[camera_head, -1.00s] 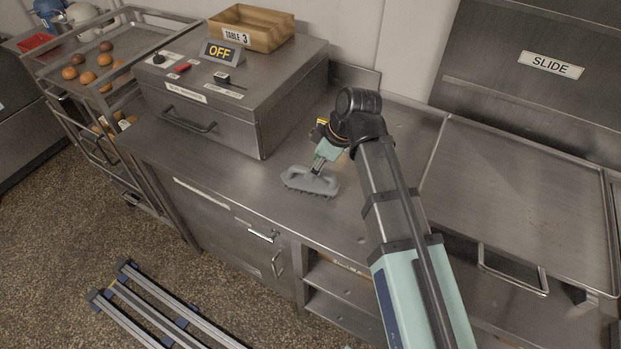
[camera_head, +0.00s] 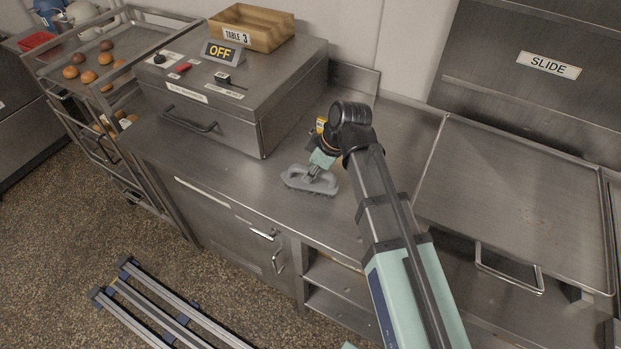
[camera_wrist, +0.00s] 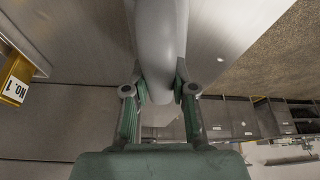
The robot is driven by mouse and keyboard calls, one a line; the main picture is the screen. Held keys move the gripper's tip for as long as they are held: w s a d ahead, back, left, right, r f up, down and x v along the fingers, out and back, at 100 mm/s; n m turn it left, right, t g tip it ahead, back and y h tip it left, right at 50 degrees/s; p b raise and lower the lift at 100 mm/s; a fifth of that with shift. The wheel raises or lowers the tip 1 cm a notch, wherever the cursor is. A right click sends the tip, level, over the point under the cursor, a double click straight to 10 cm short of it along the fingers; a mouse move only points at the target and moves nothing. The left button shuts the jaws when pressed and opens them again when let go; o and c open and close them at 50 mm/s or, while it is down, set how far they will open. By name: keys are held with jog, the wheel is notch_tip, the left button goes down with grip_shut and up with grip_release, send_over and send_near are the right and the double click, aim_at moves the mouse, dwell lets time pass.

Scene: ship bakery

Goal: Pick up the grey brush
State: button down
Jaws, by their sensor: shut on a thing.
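The grey brush (camera_head: 311,180) is on or just above the steel counter (camera_head: 240,187), in front of the oven-like box; I cannot tell whether it touches the counter. My gripper (camera_head: 314,170) is at the brush from above and behind. In the wrist view, the brush's rounded grey handle (camera_wrist: 160,45) runs between the two fingers of my gripper (camera_wrist: 160,92), which are shut on it. My arm hides part of the counter to the right of the brush.
A steel box with an OFF sign (camera_head: 222,52) stands behind left, a wooden tray (camera_head: 252,28) on top. A tray with a handle (camera_head: 520,200) lies to the right under the SLIDE sign (camera_head: 549,65). A rack with buns (camera_head: 88,76) stands far left. The counter's front left is clear.

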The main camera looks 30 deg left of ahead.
jog(key=shift+r, duration=0.1)
notch_tip(320, 180, up, 20)
jog(key=b, duration=0.3)
jog(key=shift+b, duration=0.4)
jog(key=c, duration=1.6)
grip_release()
grip_shut()
